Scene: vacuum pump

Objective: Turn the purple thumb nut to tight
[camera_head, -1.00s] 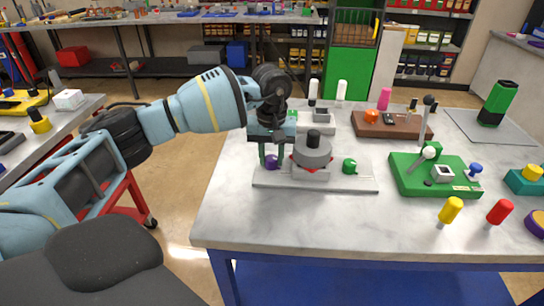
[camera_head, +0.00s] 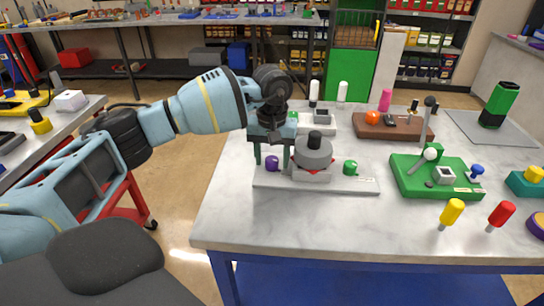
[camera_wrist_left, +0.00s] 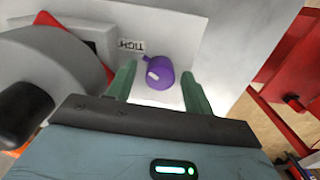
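The purple thumb nut (camera_head: 271,163) stands at the left end of a light grey base plate (camera_head: 340,185) on the table. In the left wrist view the nut (camera_wrist_left: 159,72) has a white mark on its face, pointing left. A white label reading TIGHT (camera_wrist_left: 131,45) lies just up and left of it. The mark does not clearly point at the label. My left gripper (camera_head: 272,156) is open, its two green fingers on either side of the nut, with visible gaps in the wrist view. My right gripper is not in view.
The grey pump body (camera_head: 313,152) with a black knob and red piece stands close to the right of my left gripper. A green knob (camera_head: 350,167) sits farther right on the plate. A green fixture (camera_head: 410,180) and brown block (camera_head: 380,128) stand beyond. The table's front left is clear.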

